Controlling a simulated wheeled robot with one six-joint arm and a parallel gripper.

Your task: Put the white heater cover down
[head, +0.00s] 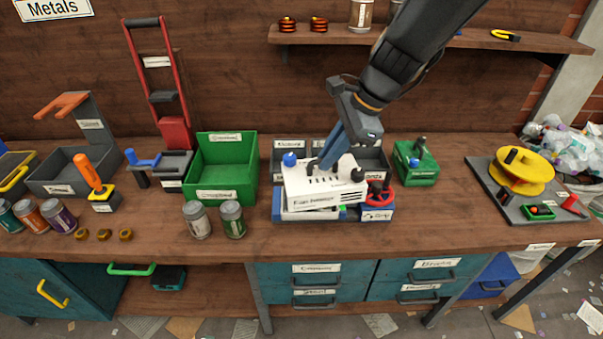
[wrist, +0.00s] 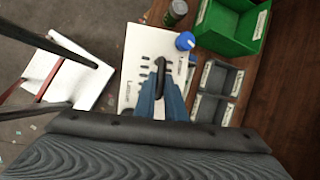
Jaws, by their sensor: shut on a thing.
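The white heater cover (head: 322,186) is a flat-topped box with dark slots and a label on its front face. It sits slightly tilted over a blue and white unit (head: 305,214) near the middle of the bench; I cannot tell whether it touches that unit. My gripper (head: 328,163) is shut on the cover from above. In the wrist view my blue fingers (wrist: 160,85) meet at a dark handle-like part on the white cover (wrist: 140,48). The cover's underside is hidden.
A grey divided tray (head: 374,162) lies behind the cover. A green bin (head: 222,170) and two cans (head: 232,219) stand to the left. A red valve wheel (head: 378,193) is close on the right, with a green box (head: 416,165) beyond. The front bench strip (head: 400,236) is clear.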

